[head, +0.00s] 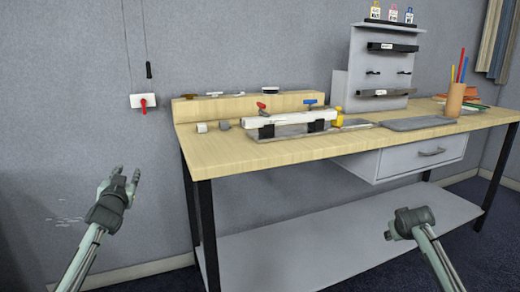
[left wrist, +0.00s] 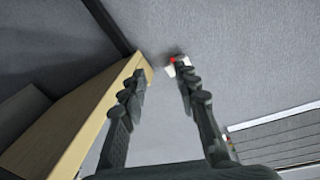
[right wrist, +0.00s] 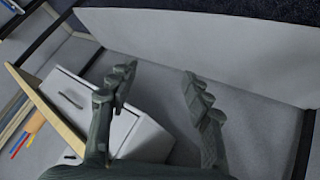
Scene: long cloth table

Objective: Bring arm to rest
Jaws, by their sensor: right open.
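My left gripper (head: 126,174) is raised in front of the wall, left of the workbench. Its fingers are apart with nothing between them, as the left wrist view (left wrist: 162,74) also shows. My right gripper (head: 408,222) is low in front of the bench, by the lower shelf; its fingers are hidden in the head view. In the right wrist view (right wrist: 158,76) its fingers are spread and empty. Neither gripper touches the bench (head: 235,157).
The bench top holds a white bar on a grey base (head: 290,118), a pencil cup (head: 455,100) and a grey panel stand (head: 383,60). A drawer (head: 420,155) hangs below. A wall switch (head: 144,101) is at the left. Floor space left of the bench is free.

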